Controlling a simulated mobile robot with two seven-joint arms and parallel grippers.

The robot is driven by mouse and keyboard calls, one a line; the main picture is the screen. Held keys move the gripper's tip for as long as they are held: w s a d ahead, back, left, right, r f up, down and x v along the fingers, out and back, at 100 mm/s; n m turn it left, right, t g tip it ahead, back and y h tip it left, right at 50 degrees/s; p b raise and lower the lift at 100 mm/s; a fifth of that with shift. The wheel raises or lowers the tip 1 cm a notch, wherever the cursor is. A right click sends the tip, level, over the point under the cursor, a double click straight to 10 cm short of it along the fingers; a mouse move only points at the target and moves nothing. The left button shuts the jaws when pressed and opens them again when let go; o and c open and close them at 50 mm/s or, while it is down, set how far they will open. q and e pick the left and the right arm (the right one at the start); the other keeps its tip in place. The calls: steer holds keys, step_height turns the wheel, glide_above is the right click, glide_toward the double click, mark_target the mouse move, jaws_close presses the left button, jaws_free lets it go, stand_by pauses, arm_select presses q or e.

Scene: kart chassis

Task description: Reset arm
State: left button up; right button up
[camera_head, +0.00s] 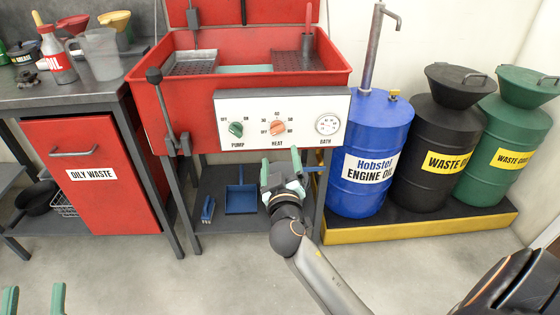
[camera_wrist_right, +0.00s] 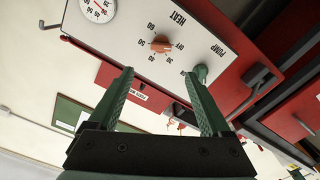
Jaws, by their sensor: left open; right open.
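My right gripper (camera_head: 281,160) is open and empty in front of the red parts washer (camera_head: 160,110), just below its white control panel (camera_head: 250,103). In the right wrist view its two green fingers (camera_wrist_right: 160,74) are spread apart and point toward the panel (camera_wrist_right: 130,35). The panel carries a green PUMP knob (camera_head: 236,129), an orange HEAT knob (camera_head: 277,128) and a round BATH gauge (camera_head: 326,124). In the wrist view the HEAT knob (camera_wrist_right: 160,44) appears beyond the gap between the fingers. My left gripper (camera_head: 34,299) is open at the bottom left, only its fingertips showing.
A grey workbench (camera_head: 85,88) with an oil bottle (camera_head: 57,58) and jug (camera_head: 98,55) stands left, above a red OILY WASTE cabinet (camera_head: 90,190). A blue drum (camera_head: 365,145) and two waste drums stand right. A blue dustpan (camera_head: 241,199) sits beneath the washer. The front floor is clear.

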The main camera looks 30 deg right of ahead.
arm_select(q)
steer(key=shift+w+f, duration=0.1)
steer(key=shift+f, duration=0.05)
